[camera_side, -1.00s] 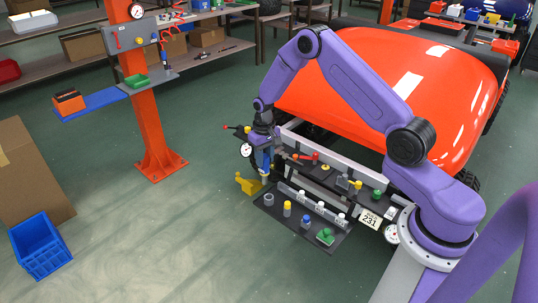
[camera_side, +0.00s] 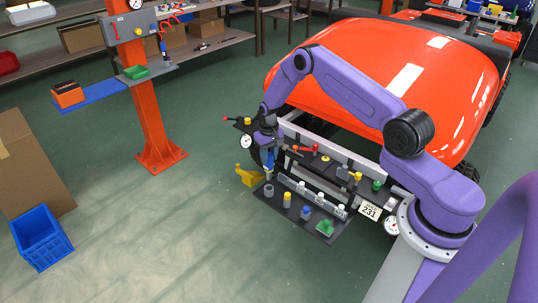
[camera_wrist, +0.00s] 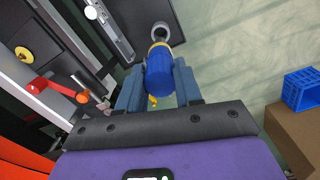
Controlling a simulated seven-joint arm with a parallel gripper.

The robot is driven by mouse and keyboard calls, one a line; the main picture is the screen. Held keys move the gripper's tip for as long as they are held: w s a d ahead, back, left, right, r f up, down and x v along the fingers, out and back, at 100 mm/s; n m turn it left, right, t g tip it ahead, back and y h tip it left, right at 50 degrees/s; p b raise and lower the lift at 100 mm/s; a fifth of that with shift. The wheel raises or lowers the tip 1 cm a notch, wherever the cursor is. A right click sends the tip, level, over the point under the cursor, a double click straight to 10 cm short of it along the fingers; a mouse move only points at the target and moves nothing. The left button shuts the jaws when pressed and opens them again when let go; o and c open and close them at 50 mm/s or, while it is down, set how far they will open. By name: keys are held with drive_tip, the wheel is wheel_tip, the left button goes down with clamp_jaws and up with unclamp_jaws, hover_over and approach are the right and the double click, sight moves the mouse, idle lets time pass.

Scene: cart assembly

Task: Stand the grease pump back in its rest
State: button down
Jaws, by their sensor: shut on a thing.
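The grease pump (camera_side: 268,160) is a blue cylinder with a yellow band near its lower end. My gripper (camera_wrist: 158,82) is shut on it and holds it roughly upright, its narrow end away from the wrist. The grey ring (camera_side: 269,190), which looks like the rest, stands at the left corner of the dark tray (camera_side: 318,228). In the side view the pump's lower end is just above the ring. In the wrist view the tip overlaps the near edge of the ring (camera_wrist: 161,32). I cannot tell whether they touch.
On the tray stand a yellow-topped peg (camera_side: 287,200), a blue-capped part (camera_side: 305,212) and a green part (camera_side: 325,228). A yellow bracket (camera_side: 250,176) juts out left of the tray. A dial gauge (camera_side: 246,142) is close to my gripper.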

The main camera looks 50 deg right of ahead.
sight(269, 172)
drive_tip(key=shift+f, duration=4.35)
drive_tip(key=c, duration=0.7)
unclamp_jaws()
